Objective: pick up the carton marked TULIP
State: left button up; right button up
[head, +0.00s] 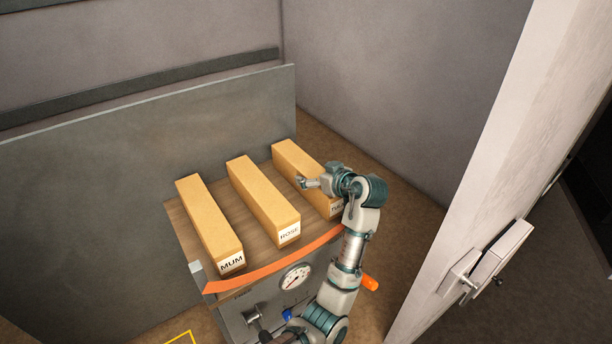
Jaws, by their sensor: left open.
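Three long tan cartons lie side by side on a wooden top. The right carton (294,156) has a label on its near end, mostly hidden by my arm; only its first letters, seemingly "TU", show. My left gripper (303,183) is open over the middle part of this carton, its fingers pointing left. I cannot tell whether the fingers touch the carton. The middle carton (262,198) is marked ROSE and the left carton (208,222) is marked MUM. My right gripper is not in view.
The wooden top (182,222) has an orange front edge (275,262), with a gauge (295,278) below it. A grey panel (130,160) stands behind. A pale door (480,190) with a handle (485,262) stands at the right. Gaps separate the cartons.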

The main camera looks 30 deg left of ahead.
pick_arm(q)
jog(key=shift+d, duration=0.2)
jog(key=shift+c, duration=0.8)
jog(key=shift+d, duration=0.25)
jog(key=c, duration=0.8)
jog(key=shift+a, duration=0.15)
jog(key=c, duration=0.8)
jog(key=shift+a, duration=0.3)
jog(key=shift+r, duration=0.1)
